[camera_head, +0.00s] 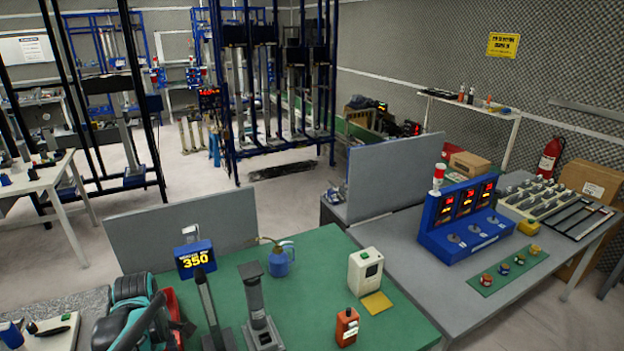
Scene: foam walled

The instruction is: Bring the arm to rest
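Neither of my grippers shows in the head view, and I see no part of either arm that I can be sure of. In front is a workbench with a green top (318,262). On it stand a blue box reading 350 (195,259), a blue can with a spout (280,259), a cream device (365,271) and an orange device (347,326). Two dark upright tools, a pointed one (209,303) and a grey post (256,300), stand near the bottom edge.
A grey panel (180,229) edges the bench's back left. A grey table (445,275) at right holds a blue console (465,217). A black and teal item (135,308) lies at front left. Tall racks (270,90) and open floor (210,185) lie beyond.

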